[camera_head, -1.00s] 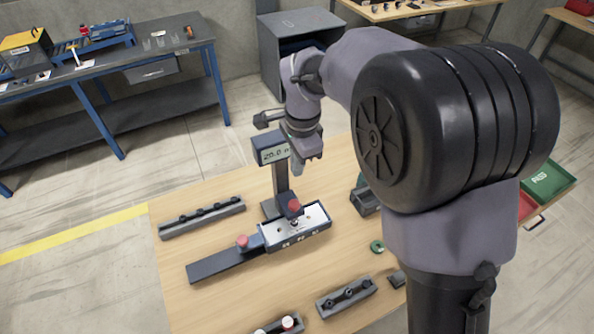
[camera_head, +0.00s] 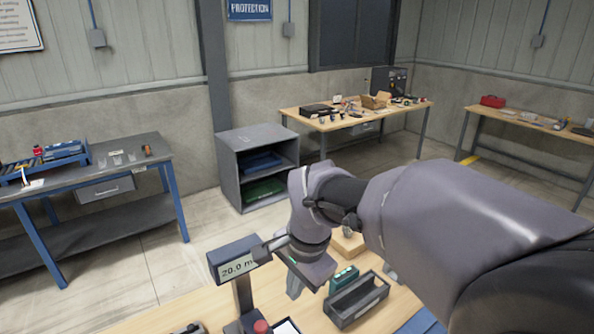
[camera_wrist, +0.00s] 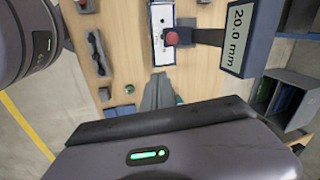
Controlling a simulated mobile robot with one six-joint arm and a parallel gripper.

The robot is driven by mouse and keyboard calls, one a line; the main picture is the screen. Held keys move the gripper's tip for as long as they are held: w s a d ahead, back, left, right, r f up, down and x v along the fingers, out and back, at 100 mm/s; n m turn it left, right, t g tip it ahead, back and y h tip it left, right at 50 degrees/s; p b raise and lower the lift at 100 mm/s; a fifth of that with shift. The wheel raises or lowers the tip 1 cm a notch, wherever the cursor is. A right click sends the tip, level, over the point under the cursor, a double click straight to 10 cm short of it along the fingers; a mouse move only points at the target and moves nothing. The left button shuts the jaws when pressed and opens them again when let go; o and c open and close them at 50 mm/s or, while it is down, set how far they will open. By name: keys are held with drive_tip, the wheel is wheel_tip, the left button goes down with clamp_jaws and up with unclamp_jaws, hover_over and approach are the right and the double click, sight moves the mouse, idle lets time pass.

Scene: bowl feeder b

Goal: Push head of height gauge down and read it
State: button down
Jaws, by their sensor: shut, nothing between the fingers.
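The height gauge stands on the wooden table, with its dark display (camera_head: 235,260) at the top of a post. In the wrist view the display (camera_wrist: 238,40) reads 20.0 mm. A red knob (camera_head: 261,326) shows low on the gauge at the bottom edge of the head view; the wrist view also shows a red knob (camera_wrist: 171,38) by the white plate (camera_wrist: 162,24). The gauge's lower part is cut off in the head view. My gripper (camera_head: 294,289) is shut and empty, to the right of the display and apart from it. Its fingers (camera_wrist: 160,90) also show in the wrist view.
A grey open bin (camera_head: 357,302) and a green item (camera_head: 343,278) lie right of my gripper. A dark holder (camera_wrist: 98,52) and a green ring (camera_wrist: 129,89) lie on the table. A grey cabinet (camera_head: 257,137) and a blue-legged bench (camera_head: 75,185) stand behind.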

drive_tip(key=s+d+f+n+t+b, duration=0.2)
drive_tip(key=s+d+f+b, duration=0.3)
drive_tip(key=s, duration=0.4)
drive_tip(key=s+d+f+n+t+b, duration=0.2)
drive_tip(key=s+d+f+b, duration=0.4)
drive_tip(key=s, duration=0.3)
drive_tip(key=shift+s+d+f+b, duration=0.2)
drive_tip(key=shift+d+b, duration=0.25)
drive_tip(key=shift+d, duration=0.3)
